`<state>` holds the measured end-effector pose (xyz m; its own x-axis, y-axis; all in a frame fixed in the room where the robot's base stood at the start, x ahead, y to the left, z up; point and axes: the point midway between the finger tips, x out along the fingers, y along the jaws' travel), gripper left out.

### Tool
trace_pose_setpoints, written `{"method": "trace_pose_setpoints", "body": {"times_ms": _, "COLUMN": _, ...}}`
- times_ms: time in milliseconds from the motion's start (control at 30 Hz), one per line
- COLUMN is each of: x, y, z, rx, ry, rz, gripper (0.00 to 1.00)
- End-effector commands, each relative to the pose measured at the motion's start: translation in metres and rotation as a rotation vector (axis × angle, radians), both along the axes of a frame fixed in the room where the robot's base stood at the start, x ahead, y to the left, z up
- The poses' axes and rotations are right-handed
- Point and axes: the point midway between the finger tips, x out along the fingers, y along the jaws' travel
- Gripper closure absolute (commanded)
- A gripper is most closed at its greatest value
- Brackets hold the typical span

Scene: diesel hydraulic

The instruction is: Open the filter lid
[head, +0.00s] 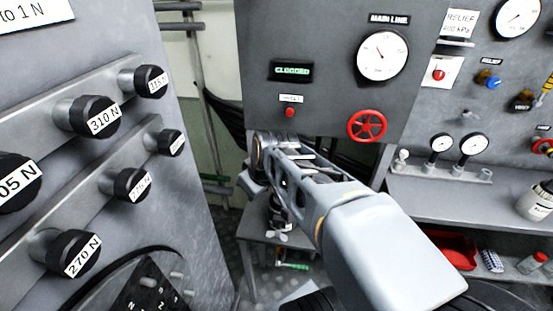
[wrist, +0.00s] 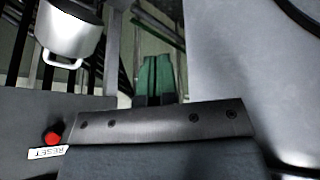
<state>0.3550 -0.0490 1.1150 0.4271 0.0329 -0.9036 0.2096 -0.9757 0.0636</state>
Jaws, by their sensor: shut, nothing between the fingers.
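My gripper (wrist: 160,62) shows in the wrist view as two dark green fingers side by side, shut and empty. A grey, rounded, pot-like body with a light handle (wrist: 68,32) is at the upper left of that view; it looks like the filter with its lid, but I cannot tell where the lid parts from it. The fingers are apart from it, to its right. In the head view my arm reaches towards the panel and hides most of what is below it, and I cannot make out the filter there.
The grey panel (head: 325,45) carries a display reading CLOGGED (head: 291,71), a MAIN LINE gauge (head: 382,56), a red handwheel (head: 367,125) and a red reset button (head: 290,113). The reset button also shows in the wrist view (wrist: 53,138). A knobbed cabinet (head: 60,190) stands close on the left.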

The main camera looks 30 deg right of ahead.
Motion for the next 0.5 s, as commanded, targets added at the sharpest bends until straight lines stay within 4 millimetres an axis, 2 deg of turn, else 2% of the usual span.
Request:
{"method": "trace_pose_setpoints", "body": {"times_ms": 33, "x": 0.012, "y": -0.020, "z": -0.001, "rx": -0.018, "ry": -0.022, "rz": 0.026, "gripper": 1.00}}
{"method": "trace_pose_setpoints", "body": {"times_ms": 100, "x": 0.026, "y": -0.046, "z": 0.002, "rx": -0.054, "ry": -0.060, "rz": 0.091, "gripper": 1.00}}
{"method": "trace_pose_setpoints", "body": {"times_ms": 300, "x": 0.052, "y": -0.119, "z": 0.010, "rx": -0.188, "ry": -0.158, "rz": 0.236, "gripper": 1.00}}
{"method": "trace_pose_setpoints", "body": {"times_ms": 400, "x": 0.057, "y": -0.147, "z": 0.013, "rx": -0.250, "ry": -0.190, "rz": 0.286, "gripper": 1.00}}
{"method": "trace_pose_setpoints", "body": {"times_ms": 500, "x": 0.059, "y": -0.167, "z": 0.014, "rx": -0.295, "ry": -0.208, "rz": 0.317, "gripper": 1.00}}
